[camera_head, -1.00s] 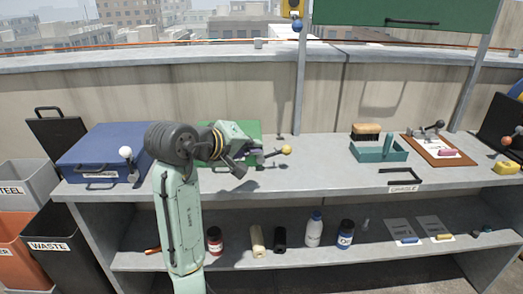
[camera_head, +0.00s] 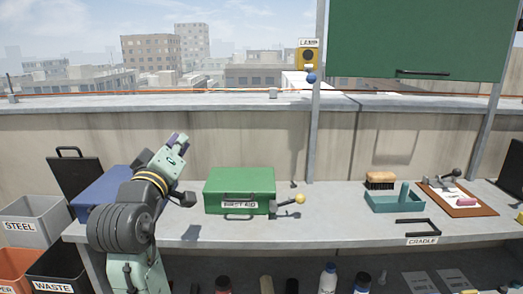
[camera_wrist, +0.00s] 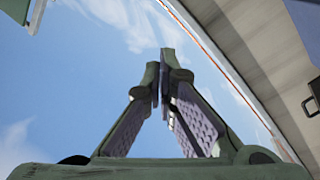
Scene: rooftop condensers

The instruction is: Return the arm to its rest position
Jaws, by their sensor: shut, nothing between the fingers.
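My gripper (camera_head: 176,143) is raised above the left part of the bench, pointing up and to the right, in front of the parapet wall. In the wrist view my gripper (camera_wrist: 163,85) shows its two fingers meeting at the tips, with nothing between them and mostly sky behind. My arm rises at the left in the head view and hides part of the blue case (camera_head: 95,195). The green first aid box (camera_head: 240,183) stands to the right of my arm, apart from it.
A lever with a yellow knob (camera_head: 299,199) sticks out beside the first aid box. A teal tray (camera_head: 394,201), a brush (camera_head: 380,180) and a brown clipboard (camera_head: 457,199) lie to the right. Bins (camera_head: 36,218) stand at the left. A green panel (camera_head: 415,38) hangs above.

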